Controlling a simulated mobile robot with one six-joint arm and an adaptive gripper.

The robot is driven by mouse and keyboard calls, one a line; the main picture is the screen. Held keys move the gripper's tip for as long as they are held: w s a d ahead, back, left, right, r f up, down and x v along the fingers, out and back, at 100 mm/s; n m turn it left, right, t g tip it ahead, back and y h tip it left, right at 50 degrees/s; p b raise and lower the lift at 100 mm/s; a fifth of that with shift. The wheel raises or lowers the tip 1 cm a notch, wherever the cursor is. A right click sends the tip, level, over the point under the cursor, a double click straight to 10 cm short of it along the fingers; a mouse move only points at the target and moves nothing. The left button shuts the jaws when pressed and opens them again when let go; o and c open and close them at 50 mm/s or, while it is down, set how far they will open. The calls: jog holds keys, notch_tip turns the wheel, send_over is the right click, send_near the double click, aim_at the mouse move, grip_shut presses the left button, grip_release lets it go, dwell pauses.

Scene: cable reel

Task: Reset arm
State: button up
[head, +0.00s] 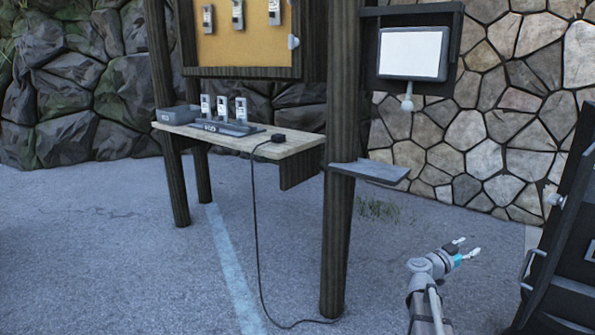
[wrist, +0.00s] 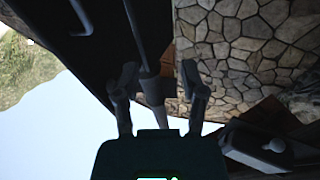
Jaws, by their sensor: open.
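My gripper (head: 467,250) is at the lower right of the head view, at the end of my arm, over the paved ground. Its fingers are apart and nothing is between them. In the wrist view my gripper (wrist: 160,85) shows as two dark fingers spread apart. A grey rod-like shape shows behind them, and I cannot tell what it is. The wrist view looks tilted, with sky at the lower left and the stone wall (wrist: 240,40) at the upper right.
A wooden stand holds a table (head: 290,146) with several upright devices and a black plug (head: 278,137) whose cable (head: 256,220) hangs to the ground. A small grey shelf (head: 370,172) and a white screen (head: 412,52) are on its right post. A dark cabinet (head: 565,250) stands right of my gripper.

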jog(key=w+a+r+n+t+y+p, duration=0.1)
jog(key=w+a+n+t+y, duration=0.35)
jog(key=a, duration=0.25)
jog(key=w+a+n+t+y, duration=0.3)
jog(key=a+n+t+y, duration=0.25)
jog(key=a, duration=0.25)
jog(key=s+a+f+n+g+y+p, duration=0.1)
jog(key=a+f+n+y, duration=0.2)
jog(key=a+y, duration=0.3)
jog(key=a+f+n+g+y, duration=0.1)
jog(key=a+f+n+y, duration=0.15)
jog(key=a, duration=0.55)
jog(key=s+a+f+g+y+p, duration=0.1)
jog(key=s+a+f+g+y, duration=0.2)
jog(key=s+a+f+g, duration=0.55)
jog(key=s+d+f+g+h+p, duration=0.1)
jog(key=s+f+g+h, duration=0.15)
jog(key=s, duration=0.55)
jog(key=s+d+f+g+h+p, duration=0.1)
jog(key=s+d+g, duration=0.1)
jog(key=s+g, duration=0.35)
notch_tip(320, 180, up, 38)
jog(key=s+t+p, duration=0.1)
jog(key=p, duration=3.6)
jog(key=shift+s+m, duration=0.15)
jog(key=shift+m, duration=0.3)
